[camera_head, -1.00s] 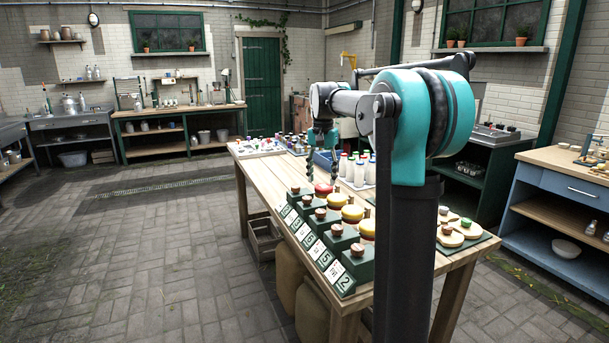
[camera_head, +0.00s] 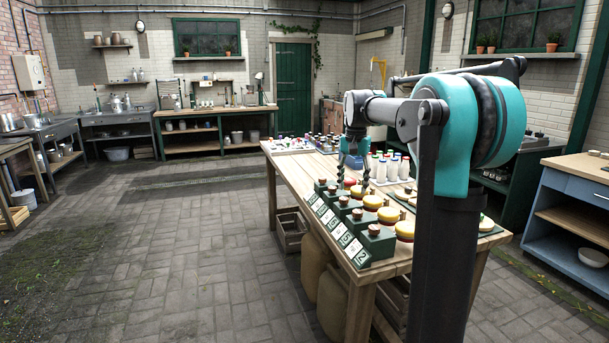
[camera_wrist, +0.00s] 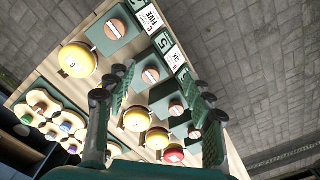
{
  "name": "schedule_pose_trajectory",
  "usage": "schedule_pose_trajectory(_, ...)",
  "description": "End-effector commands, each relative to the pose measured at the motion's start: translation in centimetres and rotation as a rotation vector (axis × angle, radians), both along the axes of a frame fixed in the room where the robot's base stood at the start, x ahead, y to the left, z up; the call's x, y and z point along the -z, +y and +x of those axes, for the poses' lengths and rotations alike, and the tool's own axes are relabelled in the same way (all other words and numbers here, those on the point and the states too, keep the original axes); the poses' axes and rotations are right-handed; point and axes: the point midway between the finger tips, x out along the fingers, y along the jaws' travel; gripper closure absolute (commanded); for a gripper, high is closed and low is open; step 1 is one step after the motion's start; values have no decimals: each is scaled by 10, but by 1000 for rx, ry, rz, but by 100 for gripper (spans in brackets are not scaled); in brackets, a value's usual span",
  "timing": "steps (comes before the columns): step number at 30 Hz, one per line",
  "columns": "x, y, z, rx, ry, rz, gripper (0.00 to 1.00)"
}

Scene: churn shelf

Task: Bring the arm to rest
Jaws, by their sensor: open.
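My gripper (camera_head: 354,172) is held above the wooden table (camera_head: 300,185), pointing down. In the wrist view my gripper (camera_wrist: 152,118) shows its fingers spread apart with nothing between them. Below it are green blocks with wooden knobs and number cards, such as the near block (camera_head: 376,243). Yellow-topped round pieces, such as this one (camera_head: 388,215), stand in a row beside the blocks, apart from the fingers as far as I can tell. My arm is bent, with its teal joint high over the table's near right side.
White bottles (camera_head: 391,168) stand mid-table behind the blocks. A blue cabinet (camera_head: 572,210) stands at the right. A workbench (camera_head: 215,125) lines the back wall beside a green door (camera_head: 293,88). The paved floor (camera_head: 160,245) left of the table is clear.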

Motion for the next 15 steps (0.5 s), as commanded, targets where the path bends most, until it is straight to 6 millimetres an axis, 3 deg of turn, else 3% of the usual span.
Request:
schedule_pose_trajectory(8,25,-6,-22,-47,-37,1,47)
schedule_pose_trajectory(15,63,-12,-57,-115,-89,-1,47)
